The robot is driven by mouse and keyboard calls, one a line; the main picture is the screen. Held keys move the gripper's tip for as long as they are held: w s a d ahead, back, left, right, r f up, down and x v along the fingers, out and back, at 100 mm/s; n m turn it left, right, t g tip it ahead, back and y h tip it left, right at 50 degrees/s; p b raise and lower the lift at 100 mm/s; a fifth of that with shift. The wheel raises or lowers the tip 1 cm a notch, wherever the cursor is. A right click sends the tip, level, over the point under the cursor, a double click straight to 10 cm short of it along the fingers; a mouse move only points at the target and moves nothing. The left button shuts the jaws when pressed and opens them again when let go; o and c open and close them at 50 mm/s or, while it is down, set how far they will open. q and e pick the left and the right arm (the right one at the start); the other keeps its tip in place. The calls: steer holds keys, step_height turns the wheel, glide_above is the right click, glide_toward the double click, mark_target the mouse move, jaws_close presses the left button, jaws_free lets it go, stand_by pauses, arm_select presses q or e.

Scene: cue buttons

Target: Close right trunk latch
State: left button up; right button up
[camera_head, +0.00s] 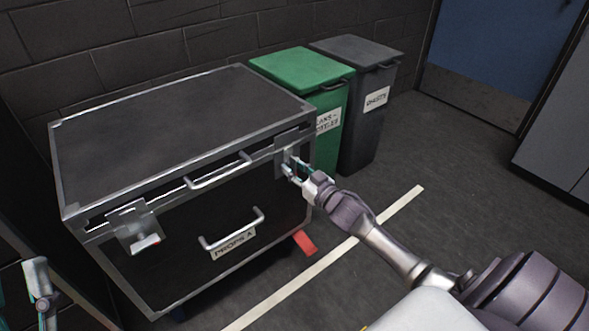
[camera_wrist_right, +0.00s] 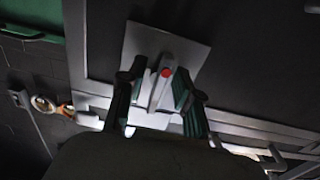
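A black trunk with metal edges (camera_head: 180,112) stands against the wall, its lid down. The right trunk latch (camera_head: 284,158) is at the right end of its front, partly hidden by my right gripper. My right gripper (camera_head: 294,170) is open at this latch. In the right wrist view, the fingers (camera_wrist_right: 160,103) stand on either side of the metal latch (camera_wrist_right: 161,83), which has a red dot; contact is unclear. The left trunk latch (camera_head: 137,225) is on the left of the front. My left gripper (camera_head: 24,290) is at the lower left, partly cut off, its fingers apart.
Two handles, an upper one (camera_head: 218,173) and a lower one (camera_head: 232,232), project from the trunk front. A green bin (camera_head: 302,66) and a grey bin (camera_head: 372,117) stand right of the trunk. A red piece (camera_head: 304,243) sticks out low down. The floor at right is clear.

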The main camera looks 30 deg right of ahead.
jaws_close()
